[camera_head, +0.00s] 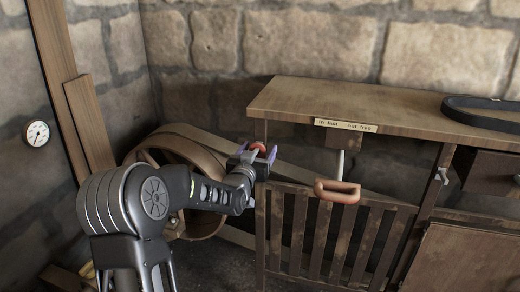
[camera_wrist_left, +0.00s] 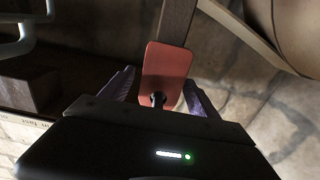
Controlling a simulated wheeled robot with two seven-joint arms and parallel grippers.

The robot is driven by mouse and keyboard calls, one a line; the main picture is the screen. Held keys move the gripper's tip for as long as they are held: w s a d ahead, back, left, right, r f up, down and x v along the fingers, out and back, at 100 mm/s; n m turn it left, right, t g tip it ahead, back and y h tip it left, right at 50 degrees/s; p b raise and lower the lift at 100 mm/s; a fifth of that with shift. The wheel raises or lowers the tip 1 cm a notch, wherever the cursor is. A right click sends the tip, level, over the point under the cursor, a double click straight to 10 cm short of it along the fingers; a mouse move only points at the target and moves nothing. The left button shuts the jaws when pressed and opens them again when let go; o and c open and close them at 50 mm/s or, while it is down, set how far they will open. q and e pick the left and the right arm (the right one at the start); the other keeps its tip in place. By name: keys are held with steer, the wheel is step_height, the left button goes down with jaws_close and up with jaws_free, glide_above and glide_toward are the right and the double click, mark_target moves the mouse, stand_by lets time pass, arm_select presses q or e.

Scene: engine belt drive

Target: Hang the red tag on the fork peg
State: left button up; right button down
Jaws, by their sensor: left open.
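The red tag (camera_wrist_left: 166,70) shows in the left wrist view as a flat, rounded plate with a dark round spot, a hole or a peg end, near its lower edge. My left gripper (camera_wrist_left: 160,92) is open, with one purple finger on each side of the tag's lower part; I cannot tell whether they touch it. In the head view the gripper (camera_head: 257,152) is beside the large belt wheel, with a bit of the red tag (camera_head: 258,147) between the fingers. I cannot make out the fork peg for certain. My right gripper is out of view.
A wooden bench (camera_head: 380,103) with a black belt (camera_head: 485,108) stands at the right, above a slatted gate (camera_head: 335,235). An orange-red handle (camera_head: 337,192) hangs below a label (camera_head: 345,125). The belt wheel (camera_head: 205,225) is behind my left arm.

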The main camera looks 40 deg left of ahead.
arm_select(q)
steer(key=v, duration=0.6)
steer(key=shift+s, duration=0.2)
steer(key=shift+d, duration=0.1)
steer(key=s+d+f+g+h+p, duration=0.2)
steer(key=s+d+f+g+h, duration=0.15)
steer(key=d+f, duration=0.8)
steer(key=s+d+f+g+h+p, duration=0.25)
steer(key=s+d+f+g, duration=0.4)
steer(key=f, duration=0.85)
steer(key=s+d+f+m+g+h+p, duration=0.1)
steer(key=s+d+f+g+h+p, duration=0.1)
steer(key=s+d, duration=0.8)
steer(key=s+d+f+m+g+h+p, duration=0.1)
steer(key=s+d+f+g+p, duration=0.3)
steer(key=s+d, duration=0.7)
step_height(320, 180, down, 2)
steer(key=shift+s+d+h, duration=0.15)
steer(key=shift+d+h, duration=0.35)
